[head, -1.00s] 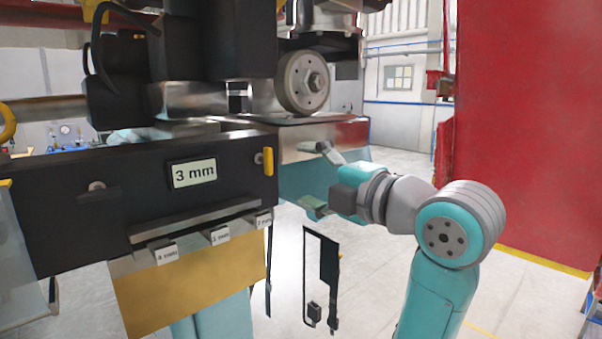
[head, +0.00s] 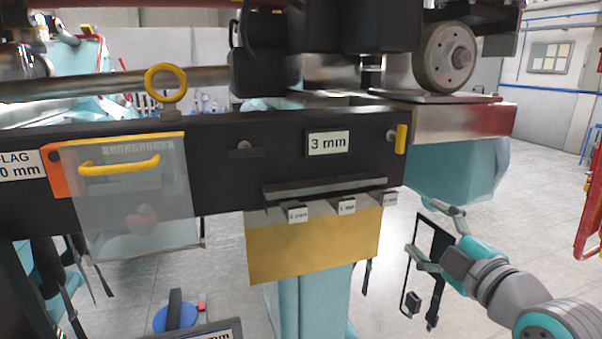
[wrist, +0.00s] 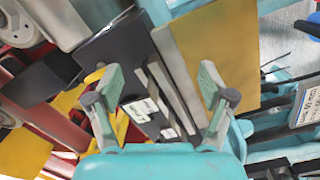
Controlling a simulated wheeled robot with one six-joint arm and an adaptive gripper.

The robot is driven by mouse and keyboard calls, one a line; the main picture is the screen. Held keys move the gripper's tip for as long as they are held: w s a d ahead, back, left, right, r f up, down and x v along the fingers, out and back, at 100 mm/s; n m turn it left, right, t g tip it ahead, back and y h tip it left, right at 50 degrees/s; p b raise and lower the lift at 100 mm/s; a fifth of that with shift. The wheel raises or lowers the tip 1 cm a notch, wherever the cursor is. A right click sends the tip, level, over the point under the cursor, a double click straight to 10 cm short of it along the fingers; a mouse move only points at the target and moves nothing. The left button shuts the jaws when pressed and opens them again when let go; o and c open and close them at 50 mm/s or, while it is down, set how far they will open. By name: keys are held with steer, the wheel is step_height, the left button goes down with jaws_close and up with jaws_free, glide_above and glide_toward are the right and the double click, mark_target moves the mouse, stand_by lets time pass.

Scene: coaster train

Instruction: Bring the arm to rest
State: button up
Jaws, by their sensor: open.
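My gripper (head: 433,230) is at the lower right of the head view, with its two fingers spread apart and nothing between them. It is below and to the right of the black beam with the "3 mm" label (head: 327,143), apart from it. In the wrist view the open fingers (wrist: 160,78) show with green pads. The black beam's labelled ledge appears between and beyond them, at a distance I cannot tell.
A tan plate (head: 310,249) hangs under small labelled blocks (head: 347,207). A clear guard with a yellow handle (head: 120,166) is at left. A grey wheel (head: 444,58) stands above a metal block. Open floor lies at right.

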steer(key=s+f+m+h, duration=0.1)
steer(key=s+f+m, duration=0.35)
steer(key=f, duration=0.55)
steer(key=s+a+f+m+g+h, duration=0.1)
steer(key=s+f+m+h, duration=0.3)
steer(key=f, duration=0.6)
steer(key=s+f+m+y, duration=0.1)
steer(key=s+f+m, duration=0.2)
steer(key=s+f, duration=0.5)
steer(key=s+a+f+m, duration=0.1)
steer(key=s+f, duration=0.3)
steer(key=s, duration=1)
steer(key=s+a+f+m+g, duration=0.1)
steer(key=s+f+m, duration=0.2)
steer(key=s, duration=1.1)
steer(key=shift+f+m+g+h, duration=0.3)
steer(key=shift+f+m, duration=0.05)
steer(key=shift+f, duration=0.45)
steer(key=shift+w+a, duration=0.1)
